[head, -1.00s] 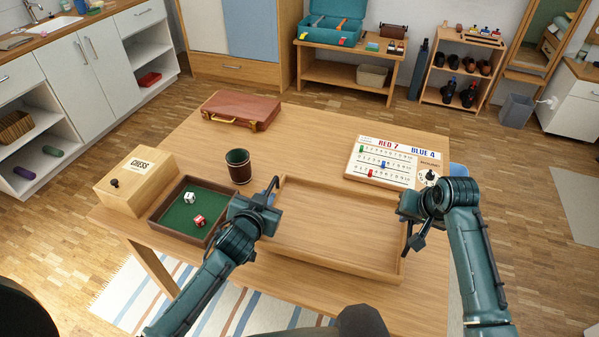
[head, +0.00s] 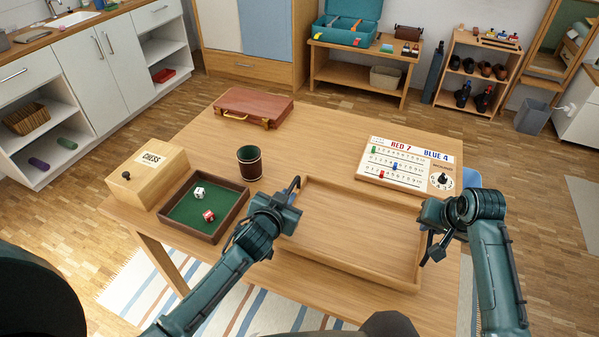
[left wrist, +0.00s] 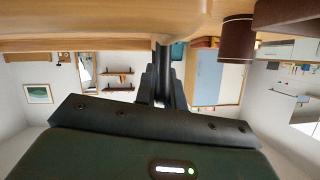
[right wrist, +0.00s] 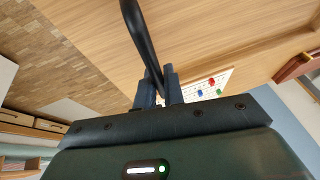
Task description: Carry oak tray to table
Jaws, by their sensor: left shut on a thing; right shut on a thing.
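The oak tray (head: 350,222) is empty and level, between my two grippers in the head view. It lies over the right front part of the wooden table (head: 205,140). I cannot tell whether its underside touches the table top. My left gripper (head: 290,207) is shut on the tray's left handle; a dark bar (left wrist: 163,68) shows between its fingers in the left wrist view. My right gripper (head: 430,222) is shut on the right handle; a dark curved bar (right wrist: 145,45) runs into its fingers in the right wrist view. The grippers partly hide both handles.
A green-lined dice tray (head: 182,212) with two dice, a chess box (head: 148,180) and a dark cup (head: 249,163) stand left of the oak tray. A scoreboard (head: 405,163) lies behind it, a brown case (head: 252,106) at the back left. The table's middle back is clear.

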